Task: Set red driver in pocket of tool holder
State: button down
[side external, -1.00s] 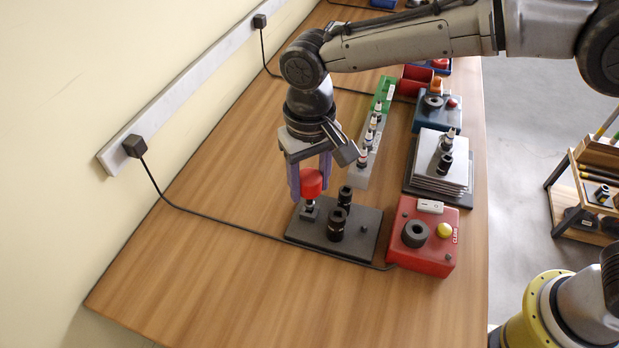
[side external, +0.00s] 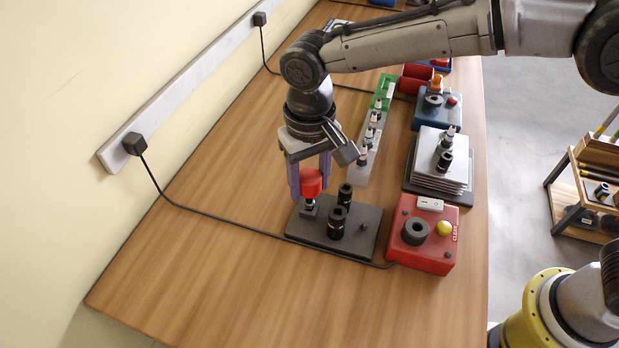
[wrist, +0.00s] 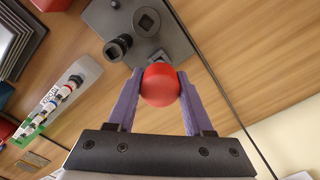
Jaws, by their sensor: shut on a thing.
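The red driver (side external: 311,182) is held upright between the purple fingers of my gripper (side external: 310,181). In the wrist view its round red handle (wrist: 160,85) sits between both fingertips (wrist: 160,88). The tool holder (side external: 354,235) is a dark grey plate with a small raised block at its left end, and it also shows in the wrist view (wrist: 100,18). The driver's lower end is at this block, directly below my gripper. The handle hides the tip in the wrist view, so I cannot tell how deep it sits.
Two black sockets (side external: 337,223) stand on the holder beside my gripper. A red control box (side external: 423,251) is to the right. A rack of small bits (side external: 358,174) and a stack of plates (side external: 446,174) lie behind. A black cable crosses the open table at left.

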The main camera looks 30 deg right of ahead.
jog(key=shift+f, duration=0.7)
jog(key=shift+c, duration=1.1)
grip_release()
jog(key=shift+r, duration=3.5)
